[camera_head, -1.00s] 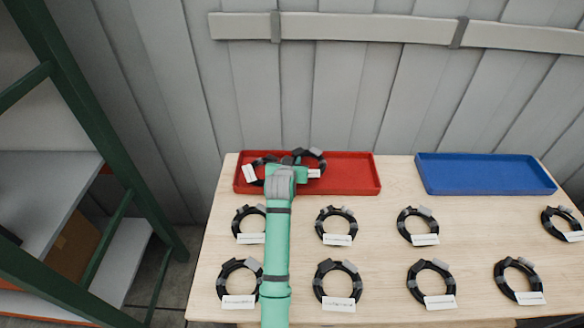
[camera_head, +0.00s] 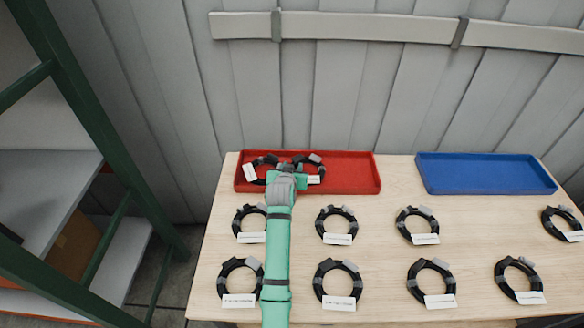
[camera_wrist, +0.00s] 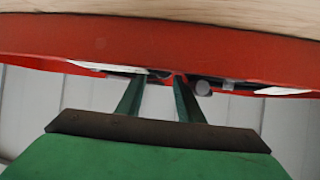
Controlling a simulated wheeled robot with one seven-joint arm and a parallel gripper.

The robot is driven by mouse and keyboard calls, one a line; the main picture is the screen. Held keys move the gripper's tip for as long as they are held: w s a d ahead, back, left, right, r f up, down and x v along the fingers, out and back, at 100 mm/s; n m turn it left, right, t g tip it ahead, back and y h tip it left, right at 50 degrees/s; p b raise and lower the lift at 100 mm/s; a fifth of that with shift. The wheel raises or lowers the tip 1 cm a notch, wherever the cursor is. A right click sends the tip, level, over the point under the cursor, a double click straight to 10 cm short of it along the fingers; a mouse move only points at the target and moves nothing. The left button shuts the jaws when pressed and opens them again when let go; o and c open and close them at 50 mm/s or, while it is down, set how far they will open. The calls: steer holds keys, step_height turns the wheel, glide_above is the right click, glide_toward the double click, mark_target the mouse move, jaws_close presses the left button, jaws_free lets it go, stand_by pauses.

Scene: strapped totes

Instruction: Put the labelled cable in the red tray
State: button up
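Every black coiled cable in view bears a white label; the text is too small to read. The red tray (camera_head: 352,176) stands at the back left of the table. Two cables are in it: one on the left (camera_head: 256,162) and one on the right (camera_head: 316,160), with its label by my gripper. My gripper (camera_head: 285,180) is low over the tray's front, between these cables. In the wrist view my gripper's fingers (camera_wrist: 160,84) stand apart at the tray wall (camera_wrist: 60,42). Dark cable parts show by their tips; whether they pinch one is unclear.
An empty blue tray (camera_head: 486,174) stands at the back right. Several labelled cables lie in two rows on the table (camera_head: 385,265) in front. A grey panelled wall (camera_head: 330,90) rises behind. A green-framed shelf (camera_head: 118,215) is at the left.

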steer(key=shift+r, duration=0.25)
steer(key=shift+s+r, duration=0.2)
steer(key=shift+s, duration=0.05)
steer(key=v, duration=1.1)
steer(key=shift+s, duration=0.2)
steer(key=shift+a, duration=0.1)
